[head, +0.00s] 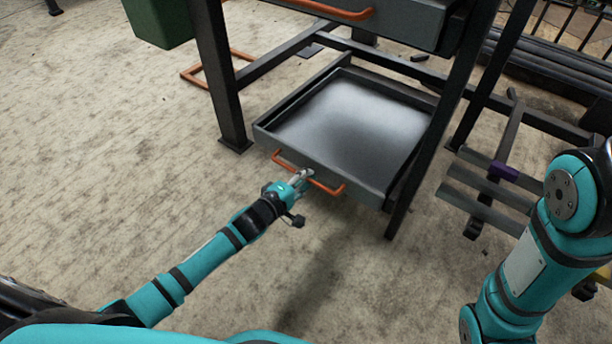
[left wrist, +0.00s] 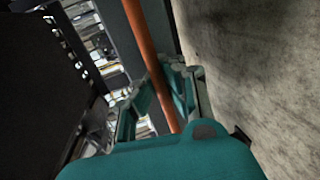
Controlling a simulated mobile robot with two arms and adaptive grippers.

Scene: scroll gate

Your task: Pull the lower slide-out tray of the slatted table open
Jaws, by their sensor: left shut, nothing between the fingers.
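The lower slide-out tray (head: 345,125) is a grey, shallow, empty box low between the dark legs of the table (head: 218,75). Its inside shows from above; I cannot tell exactly how far it stands out. An orange bar handle (head: 329,188) is on its front and crosses the left wrist view (left wrist: 143,45). My left gripper (head: 304,175) is at the middle of this handle. Its fingers (left wrist: 168,88) are shut, with the bar running past between the finger links, not visibly pinched. My right arm stands at the right; its gripper is out of view.
An upper drawer (head: 400,18) with an orange handle hangs above the tray. A green bin (head: 160,20) and an orange frame (head: 195,75) are at the back left. A slatted step-like piece (head: 480,190) stands right of the table. The floor in front is clear.

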